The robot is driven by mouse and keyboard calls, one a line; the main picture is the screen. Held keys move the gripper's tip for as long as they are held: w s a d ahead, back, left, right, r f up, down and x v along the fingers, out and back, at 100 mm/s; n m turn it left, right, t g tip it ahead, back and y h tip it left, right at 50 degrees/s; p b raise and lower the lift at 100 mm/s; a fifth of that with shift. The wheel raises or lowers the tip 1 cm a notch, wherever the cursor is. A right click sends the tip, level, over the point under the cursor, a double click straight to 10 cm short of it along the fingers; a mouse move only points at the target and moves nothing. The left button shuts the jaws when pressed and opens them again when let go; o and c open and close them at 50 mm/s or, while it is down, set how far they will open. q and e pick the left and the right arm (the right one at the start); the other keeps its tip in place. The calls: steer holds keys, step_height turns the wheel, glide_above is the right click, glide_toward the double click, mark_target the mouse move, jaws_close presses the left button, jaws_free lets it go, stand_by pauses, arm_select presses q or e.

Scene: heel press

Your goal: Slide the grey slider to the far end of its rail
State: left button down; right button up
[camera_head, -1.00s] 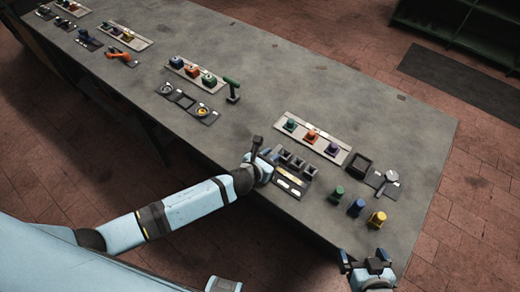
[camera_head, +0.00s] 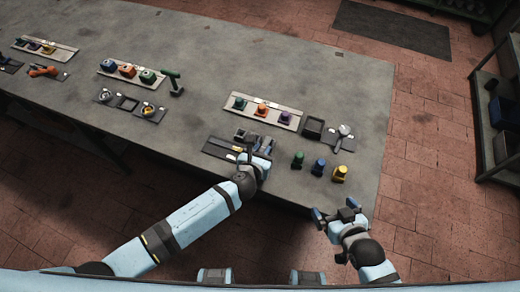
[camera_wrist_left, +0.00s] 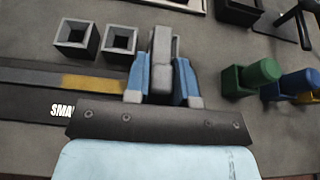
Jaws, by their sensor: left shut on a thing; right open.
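The grey slider (camera_wrist_left: 162,58) stands upright between the blue fingers of my left gripper (camera_wrist_left: 160,88), which is shut on it. My left gripper also shows in the head view (camera_head: 263,158), at the right part of the dark rail panel (camera_head: 220,147). In the left wrist view, the rail (camera_wrist_left: 30,76) runs leftward from the gripper, with a yellow stretch (camera_wrist_left: 92,82) just left of the fingers. The gripper hides the rail's right end. My right gripper (camera_head: 335,210) is open and empty, off the table's front edge.
Small grey open boxes (camera_wrist_left: 75,38) stand behind the rail. A tray with coloured knobs (camera_head: 285,122) and a dark box (camera_head: 313,127) lie further back.

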arm_select(q)
steer(key=c, duration=1)
jaws_free()
steer(key=shift+s+d, duration=0.15)
steer(key=shift+d, duration=0.15)
steer(key=shift+o, duration=0.2)
steer(key=shift+s+a, duration=0.15)
steer(key=v, duration=1.3)
steer(key=shift+s+r, duration=0.2)
